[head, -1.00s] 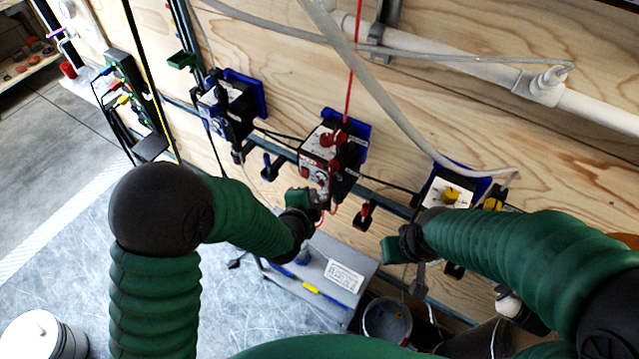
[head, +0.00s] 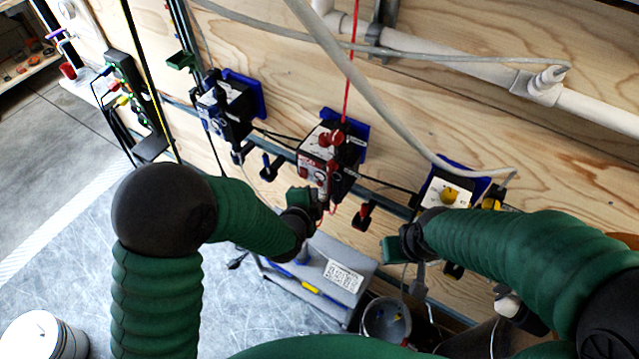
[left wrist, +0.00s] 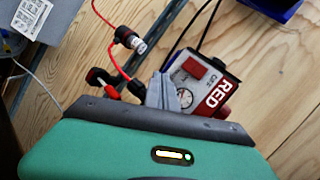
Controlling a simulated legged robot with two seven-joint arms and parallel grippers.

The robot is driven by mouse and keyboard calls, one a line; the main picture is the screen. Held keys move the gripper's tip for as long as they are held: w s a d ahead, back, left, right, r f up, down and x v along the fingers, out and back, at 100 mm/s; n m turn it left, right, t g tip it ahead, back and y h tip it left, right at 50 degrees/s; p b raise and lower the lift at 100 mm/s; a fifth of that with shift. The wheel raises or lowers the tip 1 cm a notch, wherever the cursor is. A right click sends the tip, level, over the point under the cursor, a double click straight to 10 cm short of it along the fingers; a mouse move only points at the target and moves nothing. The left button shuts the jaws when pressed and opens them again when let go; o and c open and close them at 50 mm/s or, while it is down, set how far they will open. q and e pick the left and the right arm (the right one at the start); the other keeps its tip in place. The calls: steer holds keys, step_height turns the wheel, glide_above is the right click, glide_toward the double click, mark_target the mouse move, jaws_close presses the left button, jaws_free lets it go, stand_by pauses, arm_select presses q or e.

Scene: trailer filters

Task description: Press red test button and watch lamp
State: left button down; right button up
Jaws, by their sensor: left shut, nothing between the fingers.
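A box with a white face and a "RED" label (left wrist: 216,95) is mounted on the wall; it also shows mid-picture in the head view (head: 317,153). Its face bears a red square part (left wrist: 193,68) and a round dial (left wrist: 184,98). I cannot tell for certain which part is the test button, or pick out a lit lamp. My left gripper (head: 324,192) is shut and empty, its tips at the lower front of this box. In the wrist view its grey fingers (left wrist: 162,92) overlap the face's edge; contact is unclear. My right gripper (head: 404,250) is below the yellow-knobbed box, its fingers mostly hidden.
A blue-marked box (head: 226,108) is on the left and a yellow-knobbed box (head: 447,193) on the right of the plywood wall. Red leads (left wrist: 118,62) hang near my left fingers. A grey case (head: 330,275) and a bucket (head: 387,320) stand below.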

arm_select(q)
steer(key=shift+w+d, duration=0.15)
steer(key=shift+d, duration=0.05)
steer(key=shift+w+d, duration=0.1)
steer(key=shift+w, duration=0.15)
stand_by(0.8)
steer(key=shift+s+a, duration=0.45)
steer(key=shift+s, duration=0.15)
steer(key=shift+s+a, duration=0.1)
steer(key=s+a, duration=0.1)
steer(key=s, duration=0.1)
steer(key=s+a, duration=0.1)
steer(key=s, duration=0.1)
steer(key=shift+a, duration=0.4)
steer(key=shift+w, duration=0.1)
stand_by(0.4)
